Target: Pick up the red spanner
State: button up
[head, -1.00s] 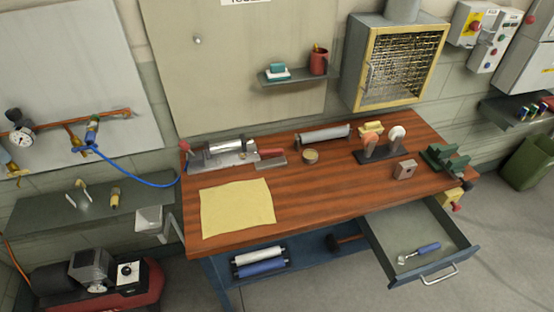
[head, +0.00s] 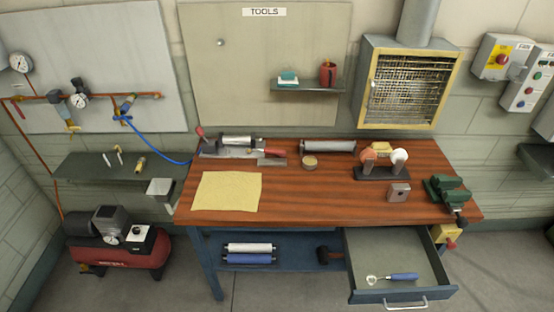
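I cannot make out a red spanner in the head view. A small red-handled tool (head: 273,152) lies near the back of the wooden bench (head: 310,200), beside a grey metal fixture (head: 228,150); it is too small to tell what it is. A blue-handled tool (head: 403,277) with a silver looped end lies in the open drawer (head: 375,250) at the bench's right front. My gripper is not in view.
A yellow cloth (head: 226,191) lies on the bench's left part. A two-wheel grinder (head: 382,162), a metal block (head: 399,192) and a green vise (head: 448,192) stand at the right. The drawer (head: 400,296) sticks out in front. A red compressor (head: 117,245) stands on the floor at left.

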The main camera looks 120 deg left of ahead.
aim_at(282, 154)
jog(key=i, duration=0.3)
jog(key=z, duration=1.6)
jog(key=k, duration=0.1)
jog(key=u, duration=3.7)
jog(key=k, duration=0.15)
jog(key=u, duration=1.35)
jog(key=i, duration=0.25)
jog(key=z, duration=0.05)
